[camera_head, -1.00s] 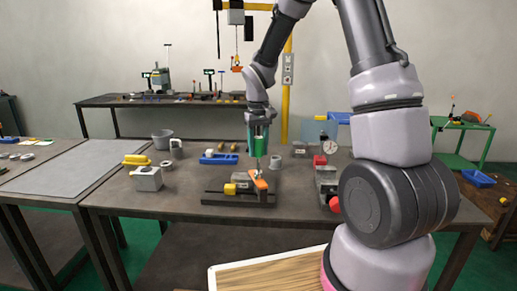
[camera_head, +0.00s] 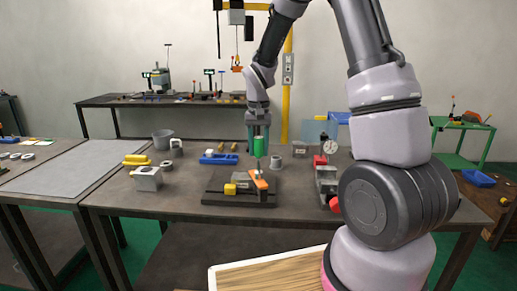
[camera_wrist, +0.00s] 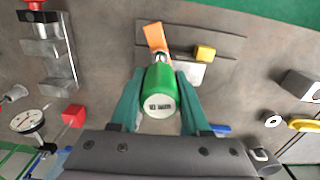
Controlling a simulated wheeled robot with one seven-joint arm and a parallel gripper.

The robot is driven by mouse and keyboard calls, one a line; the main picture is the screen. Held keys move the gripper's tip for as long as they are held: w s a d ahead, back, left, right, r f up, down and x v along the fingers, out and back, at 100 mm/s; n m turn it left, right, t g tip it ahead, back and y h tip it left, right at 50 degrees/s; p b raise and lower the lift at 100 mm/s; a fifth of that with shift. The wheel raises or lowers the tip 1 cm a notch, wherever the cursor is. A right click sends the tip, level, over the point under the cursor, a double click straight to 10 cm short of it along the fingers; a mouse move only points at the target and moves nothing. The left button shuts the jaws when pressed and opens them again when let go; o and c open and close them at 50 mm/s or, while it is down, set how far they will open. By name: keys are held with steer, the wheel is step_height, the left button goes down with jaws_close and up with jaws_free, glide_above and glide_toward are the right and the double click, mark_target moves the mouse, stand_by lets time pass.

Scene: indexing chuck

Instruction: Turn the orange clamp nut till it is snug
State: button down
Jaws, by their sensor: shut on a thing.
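The orange part (camera_head: 259,182), which I take for the clamp nut, is a slanted piece on top of the dark fixture (camera_head: 213,198) on the bench. It also shows in the wrist view (camera_wrist: 154,36). My gripper (camera_head: 258,140) points down above it and is shut on a green-handled tool (camera_wrist: 160,92). In the head view the green handle (camera_head: 259,147) is upright, with a thin shaft down toward the orange part. Whether the tip touches or engages it I cannot tell. The nut's threads are hidden.
A yellow block (camera_head: 230,189) sits at the fixture's left. Right of it stand a grey device with a red end (camera_head: 335,204) and a dial gauge (camera_head: 329,147). A white block (camera_head: 148,179) and a grey cup (camera_head: 162,139) are left. The bench front is clear.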

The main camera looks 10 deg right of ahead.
steer(key=shift+m, duration=1.2)
steer(key=shift+n, duration=0.4)
steer(key=shift+r, duration=0.1)
steer(key=shift+r, duration=0.7)
